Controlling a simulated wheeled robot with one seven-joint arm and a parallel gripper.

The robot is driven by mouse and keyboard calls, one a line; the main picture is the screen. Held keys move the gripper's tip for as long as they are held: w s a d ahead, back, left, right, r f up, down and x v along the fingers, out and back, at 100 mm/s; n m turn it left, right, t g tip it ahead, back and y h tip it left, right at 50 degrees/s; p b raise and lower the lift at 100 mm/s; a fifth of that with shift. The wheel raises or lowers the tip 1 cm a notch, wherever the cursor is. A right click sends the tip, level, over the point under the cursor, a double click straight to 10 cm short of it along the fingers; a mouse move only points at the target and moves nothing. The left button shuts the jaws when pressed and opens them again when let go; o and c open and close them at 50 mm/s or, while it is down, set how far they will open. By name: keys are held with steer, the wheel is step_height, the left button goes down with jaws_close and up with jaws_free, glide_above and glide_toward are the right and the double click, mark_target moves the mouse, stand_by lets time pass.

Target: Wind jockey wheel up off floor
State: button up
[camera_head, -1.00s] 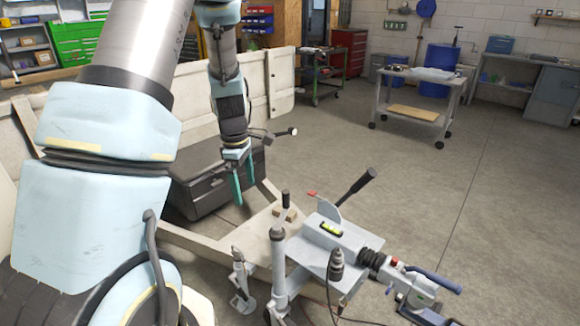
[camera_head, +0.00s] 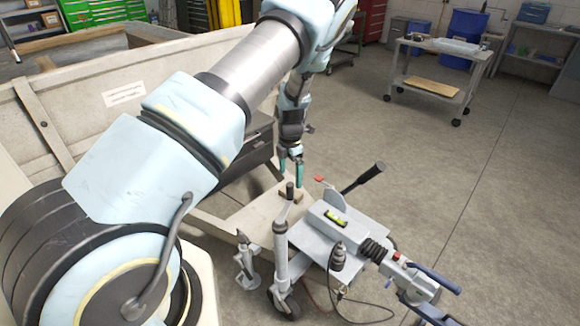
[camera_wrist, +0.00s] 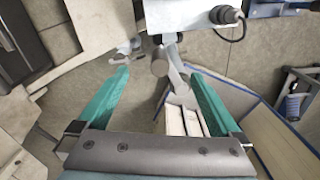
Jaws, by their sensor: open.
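The jockey wheel is an upright grey tube (camera_head: 281,255) beside the trailer coupling, with a small dark wheel (camera_head: 285,303) at its foot, low at the floor. Its crank has a dark upright grip (camera_head: 290,191) at the top. My gripper (camera_head: 292,178) points down just above and behind this grip, open and empty. In the wrist view my gripper (camera_wrist: 160,75) has its two teal fingers spread wide. The end of a dark round grip (camera_wrist: 159,63) shows between the fingertips, apart from both. Whether the fingertips reach down to its height I cannot tell.
A dark toolbox (camera_head: 240,155) is behind. Open floor lies to the right.

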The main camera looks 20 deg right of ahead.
mark_target(291, 185)
step_height(291, 185, down, 6)
steer(key=b, duration=0.2)
steer(key=shift+f+b, duration=0.25)
steer(key=shift+b, duration=0.05)
steer(key=shift+c, duration=0.2)
steer(key=shift+r, duration=0.1)
steer(key=c, duration=0.3)
jaws_close()
stand_by(0.5)
steer(key=shift+s+d, duration=0.1)
